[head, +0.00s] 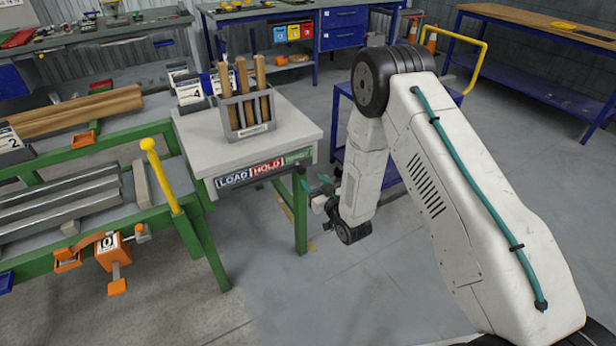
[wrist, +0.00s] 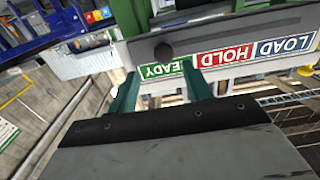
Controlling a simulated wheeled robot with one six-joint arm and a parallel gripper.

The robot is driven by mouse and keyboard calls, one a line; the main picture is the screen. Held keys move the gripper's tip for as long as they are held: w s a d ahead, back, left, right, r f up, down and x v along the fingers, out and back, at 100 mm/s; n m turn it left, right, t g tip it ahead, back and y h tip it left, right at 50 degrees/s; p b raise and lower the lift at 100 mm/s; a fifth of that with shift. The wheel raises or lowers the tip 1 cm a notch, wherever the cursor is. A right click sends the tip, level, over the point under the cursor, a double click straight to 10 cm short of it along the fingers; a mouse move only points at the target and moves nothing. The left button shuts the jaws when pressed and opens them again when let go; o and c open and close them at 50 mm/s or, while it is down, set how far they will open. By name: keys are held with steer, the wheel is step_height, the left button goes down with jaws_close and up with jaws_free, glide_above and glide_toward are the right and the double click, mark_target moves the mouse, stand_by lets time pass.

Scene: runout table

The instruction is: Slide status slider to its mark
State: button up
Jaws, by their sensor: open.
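The status strip with LOAD, HOLD and READY panels (head: 264,168) runs along the front edge of the small grey-topped table. In the wrist view the strip (wrist: 240,58) is upside down, with green READY between and beyond my fingers, red HOLD to its right and blue LOAD at far right. A small yellow piece (wrist: 306,71) sits beside the LOAD end; I cannot tell whether it is the slider. My gripper (head: 319,191) is open and empty, off the table's right front corner. Its teal fingers (wrist: 161,76) point toward the READY end, apparently without touching it.
A rack of wooden-handled tools (head: 247,110) stands on the table. A green frame with metal bars (head: 60,200) and a yellow lever (head: 160,175) lie to the left. A blue cart (head: 345,125) stands behind my arm. Floor in front is clear.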

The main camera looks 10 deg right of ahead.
steer(key=v, duration=0.2)
steer(key=shift+s+d, duration=0.15)
steer(key=shift+s, duration=0.2)
steer(key=shift+f, duration=0.1)
